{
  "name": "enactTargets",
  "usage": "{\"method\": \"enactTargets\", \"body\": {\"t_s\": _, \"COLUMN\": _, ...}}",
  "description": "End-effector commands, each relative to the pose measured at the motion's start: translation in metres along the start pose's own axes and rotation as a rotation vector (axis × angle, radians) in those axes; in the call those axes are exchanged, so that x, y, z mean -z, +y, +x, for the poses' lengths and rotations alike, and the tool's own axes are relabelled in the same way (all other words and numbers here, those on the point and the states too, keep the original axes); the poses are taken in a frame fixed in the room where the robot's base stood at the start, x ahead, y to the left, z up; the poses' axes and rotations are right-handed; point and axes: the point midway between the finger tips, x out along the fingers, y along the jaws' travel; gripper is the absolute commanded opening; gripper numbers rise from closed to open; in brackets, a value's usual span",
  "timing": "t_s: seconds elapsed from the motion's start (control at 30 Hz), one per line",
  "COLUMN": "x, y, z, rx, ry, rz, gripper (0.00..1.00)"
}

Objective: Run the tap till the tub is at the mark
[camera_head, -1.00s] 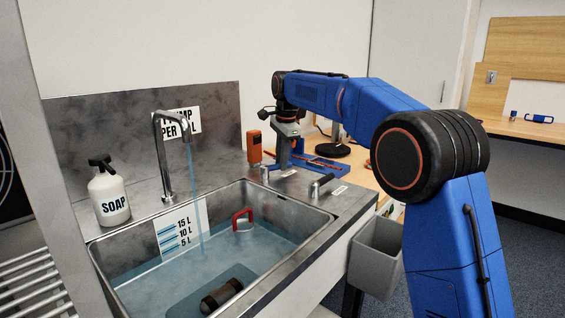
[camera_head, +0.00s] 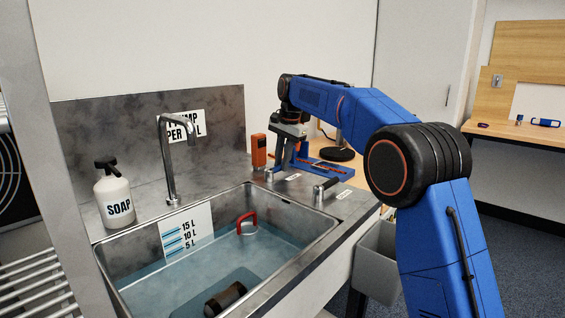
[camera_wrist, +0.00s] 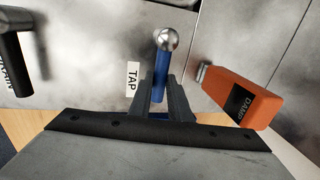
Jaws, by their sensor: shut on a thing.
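The tub (camera_head: 318,232) is a steel sink basin holding bluish water (camera_head: 205,268). A white scale card (camera_head: 187,232) marked 15 L, 10 L and 5 L is on its back wall; the waterline lies near the card's lower part, its exact reading unclear. The curved spout (camera_head: 168,165) stands behind the tub, with no stream visible below it. My gripper (camera_wrist: 161,88) is shut on the blue tap lever (camera_wrist: 161,72), which has a metal ball end, beside the TAP label (camera_wrist: 132,76). In the head view my gripper (camera_head: 285,160) is at the counter behind the tub's right corner.
A black-handled drain lever (camera_head: 325,187) stands right of the tap. An orange box (camera_head: 258,150) is close to my gripper. A red-handled piece (camera_head: 246,222) and a dark cylinder (camera_head: 225,297) are in the tub. A soap bottle (camera_head: 114,197) stands at left.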

Motion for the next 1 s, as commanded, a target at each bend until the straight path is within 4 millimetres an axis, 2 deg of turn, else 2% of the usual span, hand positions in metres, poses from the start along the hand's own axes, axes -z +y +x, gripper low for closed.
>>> {"method": "enactTargets", "body": {"t_s": 0.2, "x": 0.000, "y": -0.001, "z": -0.001, "rx": 0.003, "ry": 0.001, "rz": 0.000, "gripper": 0.00}}
{"method": "enactTargets", "body": {"t_s": 0.23, "x": 0.000, "y": -0.001, "z": -0.001, "rx": 0.003, "ry": 0.001, "rz": 0.000, "gripper": 0.22}}
{"method": "enactTargets", "body": {"t_s": 0.3, "x": 0.000, "y": -0.001, "z": 0.000, "rx": 0.002, "ry": 0.001, "rz": 0.000, "gripper": 0.36}}
{"method": "enactTargets", "body": {"t_s": 0.7, "x": 0.000, "y": -0.001, "z": -0.006, "rx": 0.003, "ry": 0.001, "rz": 0.001, "gripper": 0.36}}
{"method": "enactTargets", "body": {"t_s": 0.87, "x": 0.001, "y": -0.001, "z": -0.028, "rx": 0.004, "ry": 0.002, "rz": 0.001, "gripper": 0.36}}
{"method": "enactTargets", "body": {"t_s": 1.0, "x": 0.001, "y": -0.001, "z": -0.055, "rx": 0.004, "ry": 0.002, "rz": 0.001, "gripper": 0.36}}
